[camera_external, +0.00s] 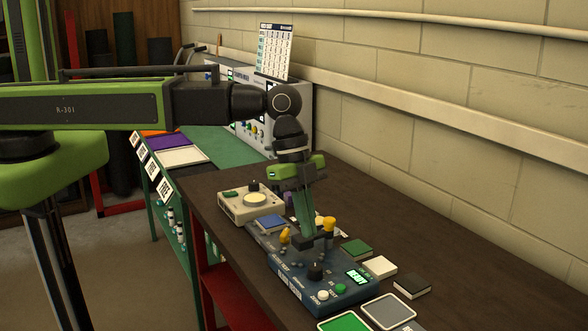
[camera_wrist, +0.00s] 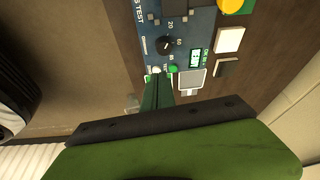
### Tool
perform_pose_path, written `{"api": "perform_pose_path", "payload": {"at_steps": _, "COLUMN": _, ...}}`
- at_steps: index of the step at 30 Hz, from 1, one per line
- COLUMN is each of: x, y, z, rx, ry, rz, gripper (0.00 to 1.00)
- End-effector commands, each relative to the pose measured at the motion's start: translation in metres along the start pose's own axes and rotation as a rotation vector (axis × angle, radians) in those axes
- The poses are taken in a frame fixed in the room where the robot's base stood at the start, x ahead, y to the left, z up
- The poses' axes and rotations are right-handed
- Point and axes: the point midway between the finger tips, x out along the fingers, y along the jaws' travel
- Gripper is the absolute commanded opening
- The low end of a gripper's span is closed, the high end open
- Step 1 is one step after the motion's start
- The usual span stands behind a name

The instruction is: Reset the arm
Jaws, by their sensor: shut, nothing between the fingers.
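My gripper (camera_external: 307,232) points straight down over a blue test box (camera_external: 291,287) on the dark bench. Its green fingers are together with nothing between them. In the external view the fingertips overlap a dark bar between two yellow posts; I cannot tell whether they touch. The wrist view shows the closed fingers (camera_wrist: 158,78) with their tips in line with the white and green buttons of the blue test box (camera_wrist: 200,27). My arm reaches in from the left, with the wrist bent down.
A cream box (camera_external: 234,211) stands behind the blue box. Small tiles, one green (camera_external: 357,250) and one white (camera_external: 380,267), lie on its right. A grey console (camera_external: 298,125) with a calendar card (camera_external: 275,48) stands at the back. A block wall (camera_external: 450,120) runs along the right.

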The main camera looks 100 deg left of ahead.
Motion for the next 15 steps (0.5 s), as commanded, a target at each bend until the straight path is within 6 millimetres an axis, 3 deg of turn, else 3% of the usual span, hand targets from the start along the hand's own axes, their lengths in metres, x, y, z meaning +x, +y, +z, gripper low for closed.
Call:
{"api": "perform_pose_path", "payload": {"at_steps": 1, "x": 0.039, "y": 0.034, "z": 0.006, "rx": 0.039, "ry": -0.021, "rz": 0.011, "gripper": 0.0}}
{"api": "perform_pose_path", "payload": {"at_steps": 3, "x": 0.065, "y": 0.075, "z": 0.015, "rx": 0.023, "ry": -0.074, "rz": 0.02, "gripper": 0.0}}
{"api": "perform_pose_path", "payload": {"at_steps": 6, "x": 0.084, "y": 0.126, "z": 0.043, "rx": -0.136, "ry": -0.18, "rz": 0.005, "gripper": 0.0}}
{"api": "perform_pose_path", "payload": {"at_steps": 9, "x": 0.074, "y": 0.141, "z": 0.069, "rx": -0.347, "ry": -0.263, "rz": -0.042, "gripper": 0.0}}
{"api": "perform_pose_path", "payload": {"at_steps": 11, "x": 0.066, "y": 0.141, "z": 0.079, "rx": -0.463, "ry": -0.294, "rz": -0.07, "gripper": 0.0}}
{"api": "perform_pose_path", "payload": {"at_steps": 15, "x": 0.063, "y": 0.14, "z": 0.086, "rx": -0.626, "ry": -0.323, "rz": -0.102, "gripper": 0.0}}
